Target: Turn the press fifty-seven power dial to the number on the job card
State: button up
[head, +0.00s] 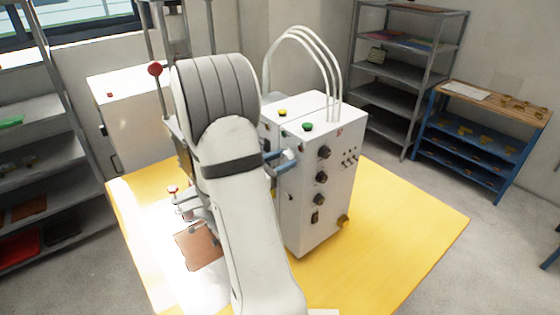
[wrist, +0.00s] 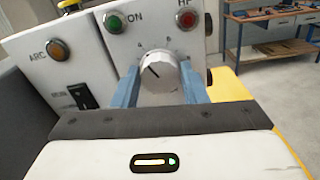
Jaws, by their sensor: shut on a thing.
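The power dial (wrist: 158,72) is a round white knob on the white panel of the press control box (head: 310,210). Its dark pointer line slants to the upper left in the wrist view. Small figures are printed around it, too blurred to read surely. The two blue fingers of my gripper (wrist: 158,90) stand on the left and right sides of the dial and are shut on it. In the head view my gripper (head: 283,160) is at the box's near face, with my arm hiding part of it. I cannot make out a job card with a readable number.
A green button (wrist: 114,22), a red button (wrist: 187,20), an amber ARC lamp (wrist: 58,50) and a black rocker switch (wrist: 80,96) are near the dial. The box stands on a yellow table (head: 400,220). Dark knobs (head: 322,178) line its right face.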

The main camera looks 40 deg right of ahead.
jog(key=c, duration=0.3)
jog(key=m+b, duration=0.1)
jog(key=b, duration=0.2)
jog(key=shift+f, duration=0.35)
jog(key=shift+c, duration=0.2)
jog(key=m+b, duration=0.3)
jog(key=b, duration=0.3)
jog(key=shift+r+m+b, duration=0.25)
jog(key=shift+m+b, duration=0.45)
jog(key=shift+b, duration=0.35)
jog(key=o, duration=1)
jog(key=shift+c, duration=0.2)
jog(key=a, duration=0.2)
jog(key=a+b, duration=0.1)
jog(key=a, duration=0.5)
jog(key=shift+w+b, duration=0.4)
